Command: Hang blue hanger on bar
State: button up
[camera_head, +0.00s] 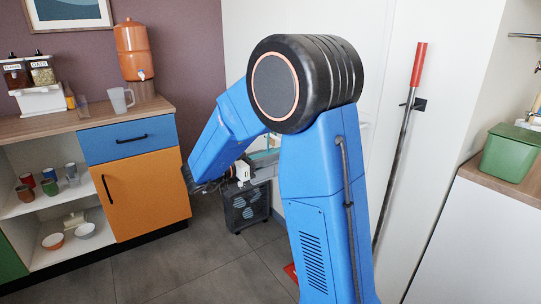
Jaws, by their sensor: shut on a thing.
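My blue arm fills the middle of the view, with its large dark elbow joint at the top and its forearm sloping down to the left. I cannot make out the fingers of my gripper, nor what they hold. No blue hanger can be made out. No bar for hanging can be clearly made out either. Small grey, white and teal parts show behind the arm, too hidden to name.
At left, a counter (40,127) bears an orange dispenser (135,50) and a glass mug (120,101), above an orange door (140,195). A black unit (247,206) stands on the floor. A red-handled pole (417,65) leans along the wall. A green bin (508,155) stands at right.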

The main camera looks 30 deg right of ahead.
jog(key=o, duration=1.2)
jog(key=shift+a, duration=0.1)
jog(key=a, duration=1.7)
jog(key=shift+s+a, duration=0.1)
jog(key=shift+s, duration=0.15)
